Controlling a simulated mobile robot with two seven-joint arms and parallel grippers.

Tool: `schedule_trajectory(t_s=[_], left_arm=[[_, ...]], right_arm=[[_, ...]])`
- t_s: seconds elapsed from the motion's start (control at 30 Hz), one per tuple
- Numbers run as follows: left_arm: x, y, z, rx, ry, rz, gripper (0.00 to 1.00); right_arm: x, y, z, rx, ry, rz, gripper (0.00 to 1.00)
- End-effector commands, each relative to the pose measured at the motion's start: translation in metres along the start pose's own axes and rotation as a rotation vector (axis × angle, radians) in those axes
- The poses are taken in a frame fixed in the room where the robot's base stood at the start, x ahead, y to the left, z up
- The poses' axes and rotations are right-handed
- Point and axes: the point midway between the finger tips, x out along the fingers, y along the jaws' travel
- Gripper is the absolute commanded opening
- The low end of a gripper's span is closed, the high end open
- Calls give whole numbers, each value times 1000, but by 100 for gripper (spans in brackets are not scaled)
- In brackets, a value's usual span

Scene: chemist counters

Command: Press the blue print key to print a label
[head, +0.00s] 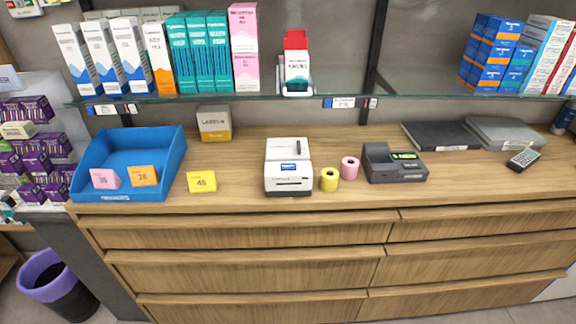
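A white label printer (288,178) stands on the wooden counter near the middle of the head view. A blue key (290,167) shows on its top face, with a dark slot above it and a dark opening low on its front. No label is seen coming out of the printer. Neither of my grippers is in view, and nothing touches the printer.
Yellow (329,179) and pink (349,167) rolls stand right of the printer, beside a dark grey device (394,163). A blue tray (128,150) and a yellow card (202,182) lie left. A glass shelf (440,96) with boxes overhangs behind. Counter in front is clear.

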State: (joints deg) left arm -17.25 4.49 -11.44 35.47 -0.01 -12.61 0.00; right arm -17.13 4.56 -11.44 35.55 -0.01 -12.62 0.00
Motion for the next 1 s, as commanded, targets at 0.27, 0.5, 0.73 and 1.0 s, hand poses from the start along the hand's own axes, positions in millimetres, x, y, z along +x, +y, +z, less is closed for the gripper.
schedule_trajectory(t_s=[0.27, 0.5, 0.73, 1.0], left_arm=[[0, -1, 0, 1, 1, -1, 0], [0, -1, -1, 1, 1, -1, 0], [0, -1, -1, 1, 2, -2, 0], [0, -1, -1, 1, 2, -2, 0]], right_arm=[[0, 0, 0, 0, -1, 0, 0], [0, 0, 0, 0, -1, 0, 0], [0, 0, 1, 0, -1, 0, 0], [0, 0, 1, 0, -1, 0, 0]])
